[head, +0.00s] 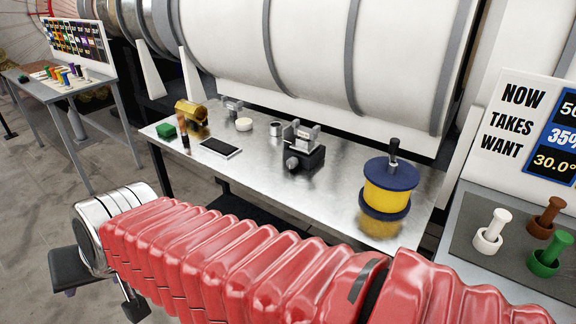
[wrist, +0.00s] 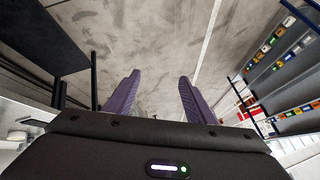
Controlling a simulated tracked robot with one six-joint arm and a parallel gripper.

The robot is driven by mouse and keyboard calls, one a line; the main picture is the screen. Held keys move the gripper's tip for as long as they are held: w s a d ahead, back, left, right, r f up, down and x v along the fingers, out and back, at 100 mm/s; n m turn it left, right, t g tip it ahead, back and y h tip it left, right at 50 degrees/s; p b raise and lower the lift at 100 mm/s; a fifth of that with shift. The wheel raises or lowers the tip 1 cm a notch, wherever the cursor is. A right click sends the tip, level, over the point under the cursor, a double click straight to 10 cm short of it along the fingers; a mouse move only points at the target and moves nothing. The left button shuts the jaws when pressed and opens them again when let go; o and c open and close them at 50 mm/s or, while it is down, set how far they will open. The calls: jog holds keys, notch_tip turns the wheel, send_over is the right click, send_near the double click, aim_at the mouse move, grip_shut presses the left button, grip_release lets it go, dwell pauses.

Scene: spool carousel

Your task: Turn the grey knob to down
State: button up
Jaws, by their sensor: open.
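A black device (head: 303,157) with grey upright parts on top stands on the metal table. A round grey knob (head: 291,163) sits on its front left side; it is small, and I cannot tell which way it points. My gripper (wrist: 160,76) is open and empty in the wrist view, its two purple fingers apart above bare floor. The knob does not show in the wrist view. In the head view my red-sleeved arm crosses the foreground, and its end is at the lower left, in front of the table and well apart from the knob.
The metal table (head: 330,195) also bears a yellow and blue spool (head: 387,186), a tablet (head: 221,148), a green block (head: 166,130) and a brass piece (head: 191,113). A large white drum (head: 310,45) is behind. Colored pegs stand on a panel at right.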

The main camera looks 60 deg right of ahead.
jog(key=w+d+r+m+t+h, duration=0.2)
jog(key=w+d+m, duration=0.6)
jog(key=w+m, duration=0.1)
jog(key=w+d+r+m+t+h, duration=0.2)
jog(key=w+d+m, duration=0.6)
jog(key=w+d, duration=0.1)
jog(key=w+d+f+m+h, duration=0.2)
jog(key=d+m+h, duration=0.2)
jog(key=d+m, duration=0.6)
jog(key=s+d+f+m+g+h, duration=0.25)
jog(key=d+m, duration=0.25)
jog(key=d, duration=0.3)
jog(key=s+d+f+m+g+h, duration=0.25)
jog(key=d+m, duration=0.25)
jog(key=d, duration=0.4)
jog(key=s+d+f+m+g, duration=0.3)
jog(key=s+m, duration=0.1)
jog(key=s+d+f+m+g, duration=0.3)
jog(key=s+d+m, duration=0.1)
jog(key=s, duration=0.1)
jog(key=s+d+f+m+g+h, duration=0.1)
jog(key=s+d+f+m+g, duration=0.2)
jog(key=s+d+m, duration=0.1)
jog(key=shift+s+d+m, duration=0.25)
jog(key=shift+s+m, duration=0.15)
jog(key=shift+s, duration=0.05)
jog(key=shift+s+d+f+g, duration=0.1)
jog(key=shift+s+g, duration=0.2)
